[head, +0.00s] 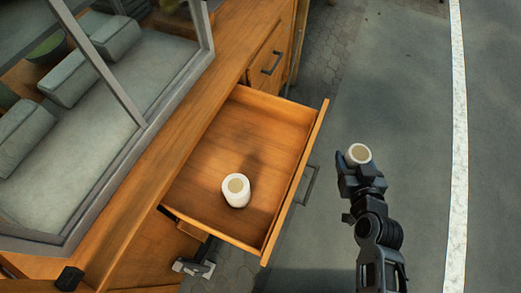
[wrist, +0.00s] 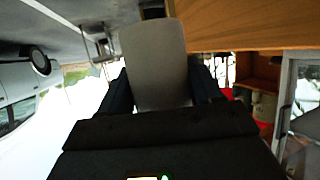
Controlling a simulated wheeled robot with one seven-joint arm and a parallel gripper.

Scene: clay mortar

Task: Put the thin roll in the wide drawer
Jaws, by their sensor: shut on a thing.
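The open wide drawer (head: 205,185) is wooden and pulled out from the counter in the head view. One short white roll (head: 236,190) stands upright on its floor, near the front. My gripper (head: 359,165) is to the right of the drawer, outside its front panel, and is shut on another pale roll (head: 358,154) with a tan end. I take the held roll as the thin roll. In the wrist view the held roll (wrist: 155,60) shows greyish between the two dark fingers. Its lower part is hidden by the gripper.
The drawer front has a metal handle (head: 307,186) on its outer side. The wooden counter (head: 160,140) bears a metal-framed glass case (head: 135,100) at left. A closed drawer (head: 268,58) is farther back. Grey pavement (head: 410,100) at right is clear.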

